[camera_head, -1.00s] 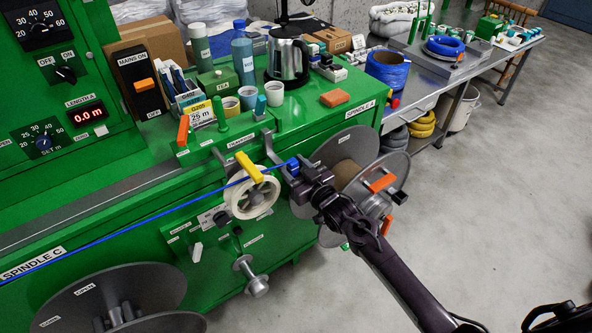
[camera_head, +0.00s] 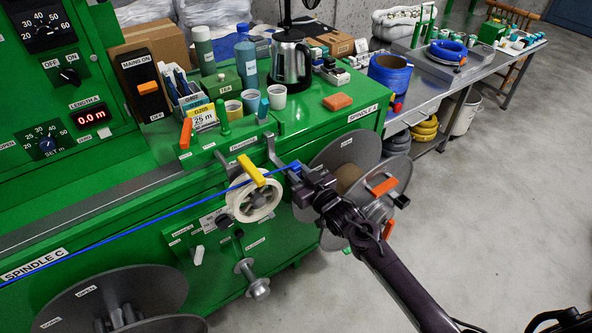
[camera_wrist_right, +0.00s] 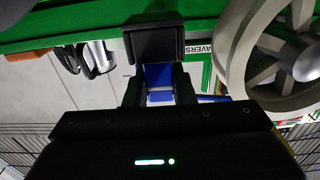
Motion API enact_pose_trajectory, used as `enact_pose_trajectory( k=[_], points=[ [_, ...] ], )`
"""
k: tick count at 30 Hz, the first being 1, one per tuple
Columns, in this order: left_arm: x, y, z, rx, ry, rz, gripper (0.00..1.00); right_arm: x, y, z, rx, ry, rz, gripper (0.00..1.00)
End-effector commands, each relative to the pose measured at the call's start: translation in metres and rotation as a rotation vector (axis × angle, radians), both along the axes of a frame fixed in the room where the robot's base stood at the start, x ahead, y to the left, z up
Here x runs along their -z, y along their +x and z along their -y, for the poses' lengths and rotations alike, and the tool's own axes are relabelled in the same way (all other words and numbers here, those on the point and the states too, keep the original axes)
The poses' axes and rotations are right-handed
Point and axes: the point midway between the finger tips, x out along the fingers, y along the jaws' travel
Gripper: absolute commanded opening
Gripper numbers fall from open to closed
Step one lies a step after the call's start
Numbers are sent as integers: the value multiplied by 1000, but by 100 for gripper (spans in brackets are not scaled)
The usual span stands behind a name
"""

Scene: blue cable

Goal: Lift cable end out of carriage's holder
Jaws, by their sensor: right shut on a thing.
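The blue cable (camera_head: 150,221) runs taut from the left edge of the head view, past the yellow clamp (camera_head: 251,169) above the cream wheel (camera_head: 254,200). It ends at my right gripper (camera_head: 298,171). That gripper is shut on the blue cable end (camera_wrist_right: 158,74), which shows between the fingers in the wrist view. The carriage's grey holder hook (camera_head: 273,152) stands just left of the gripper. The fingers partly hide the end, so I cannot tell whether it still touches the holder.
A large grey reel (camera_head: 350,150) stands right behind the gripper, with an orange handle (camera_head: 384,187) by my forearm. A kettle (camera_head: 290,62), cups and an orange block (camera_head: 338,101) stand on the green bench top. The floor at right is clear.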

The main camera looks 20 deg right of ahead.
Motion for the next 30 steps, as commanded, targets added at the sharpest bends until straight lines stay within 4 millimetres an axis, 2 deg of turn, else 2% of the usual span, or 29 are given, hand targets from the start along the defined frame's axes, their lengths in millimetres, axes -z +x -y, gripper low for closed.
enact_pose_trajectory(
  k=[30],
  points=[
    [-9,0,0,1,0,0,36,-11,0,0,0,1,2,0]
  ],
)
